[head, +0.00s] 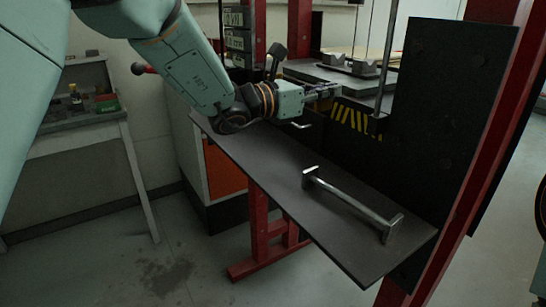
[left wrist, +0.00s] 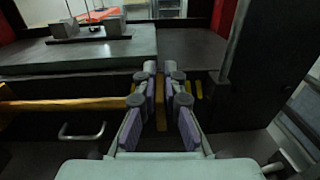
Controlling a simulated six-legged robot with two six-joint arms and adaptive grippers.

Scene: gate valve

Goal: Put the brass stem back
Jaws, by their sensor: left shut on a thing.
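My left gripper (head: 328,90) reaches in from the left, above the far end of the dark shelf and in front of the press bed. In the left wrist view its two fingers (left wrist: 160,88) are closed on a narrow brass-coloured piece, the brass stem (left wrist: 160,104). A brass-coloured bar (left wrist: 60,104) runs level from the left edge toward the fingers; I cannot tell whether it joins the held piece. The stem cannot be made out in the head view. No valve body can be clearly identified. My right gripper is not in view.
A dark shelf (head: 265,165) carries a silver bar handle (head: 350,203) toward its near end. The press bed (head: 335,78) holds grey blocks (head: 365,67). A dark panel (head: 445,120) and red post (head: 490,150) stand right. A bench (head: 75,120) stands left.

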